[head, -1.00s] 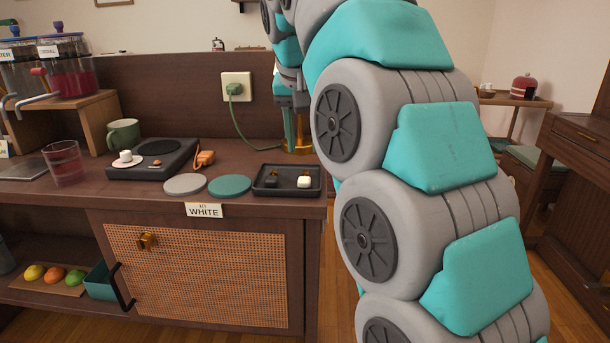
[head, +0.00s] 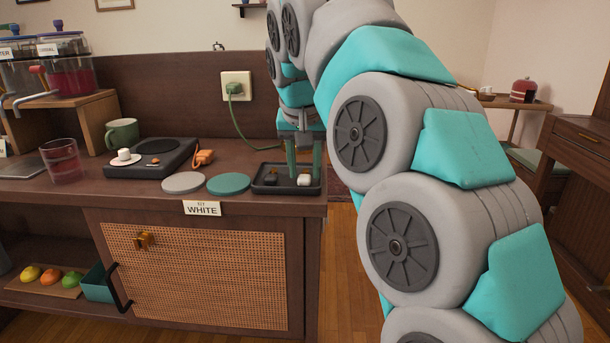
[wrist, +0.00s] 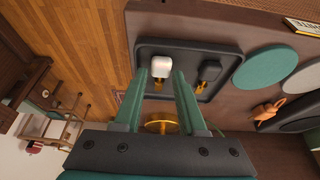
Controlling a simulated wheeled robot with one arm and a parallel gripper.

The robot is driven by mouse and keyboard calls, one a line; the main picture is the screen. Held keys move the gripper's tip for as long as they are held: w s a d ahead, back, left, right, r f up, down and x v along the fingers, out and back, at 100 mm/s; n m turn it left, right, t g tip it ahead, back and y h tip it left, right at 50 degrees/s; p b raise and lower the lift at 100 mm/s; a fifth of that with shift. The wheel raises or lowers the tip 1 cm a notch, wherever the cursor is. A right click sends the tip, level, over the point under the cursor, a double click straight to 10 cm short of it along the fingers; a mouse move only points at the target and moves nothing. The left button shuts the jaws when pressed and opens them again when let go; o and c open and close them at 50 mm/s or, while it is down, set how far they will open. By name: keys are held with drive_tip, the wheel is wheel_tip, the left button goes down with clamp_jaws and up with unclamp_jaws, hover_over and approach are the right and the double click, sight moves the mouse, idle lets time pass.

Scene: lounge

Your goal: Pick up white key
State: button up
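The white key (wrist: 161,67) has a white head and a brass-coloured shaft. It lies in a dark tray (wrist: 222,45) beside a black key (wrist: 209,72). In the head view the tray (head: 262,191) sits at the right end of the counter, with the white key (head: 304,180) on the right and the black key (head: 271,179) on the left. My gripper (wrist: 165,72) is open, with its two green fingers apart on either side of the white key. In the head view my gripper (head: 304,172) is over the tray, and its fingers partly hide the keys' surroundings.
Grey (head: 183,182) and green (head: 229,184) discs lie left of the tray. A socket with a green cord (head: 236,87) is behind. A cabinet door with a brass lock (head: 144,240) is below.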

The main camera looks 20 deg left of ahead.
drive_tip(key=shift+w+f, duration=0.1)
drive_tip(key=shift+f, duration=0.2)
drive_tip(key=shift+c, duration=0.2)
drive_tip(key=c, duration=0.6)
drive_tip(key=shift+r, duration=0.15)
